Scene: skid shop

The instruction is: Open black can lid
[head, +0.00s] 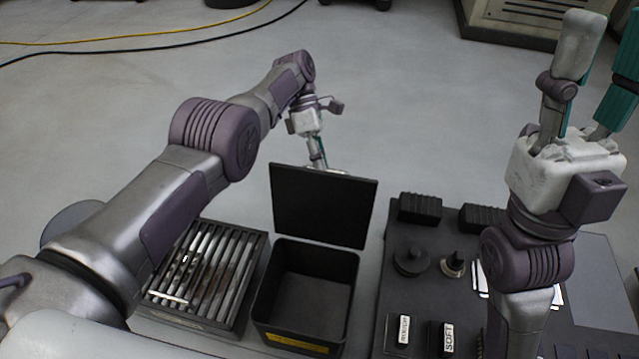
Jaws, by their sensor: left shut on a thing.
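The black can (268,311) is a square bin with a yellow label low on its front, at the bottom middle of the head view. Its inside is visible and looks empty. Its flat black lid (325,207) stands raised, near upright, at the can's far side. My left gripper (321,165) is shut at the lid's top edge, reaching over from behind it; its fingertips are partly hidden by the lid. My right gripper (606,70) is raised at the upper right, fingers pointing up and apart, with nothing between them, away from the can.
A slatted metal rack (208,275) stands left of the can, partly behind my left arm. On the right, a dark bench (410,290) holds black blocks, knobs, labelled boxes and white cards. Cables (140,42) lie on the far floor. A machine base (510,22) stands at the back right.

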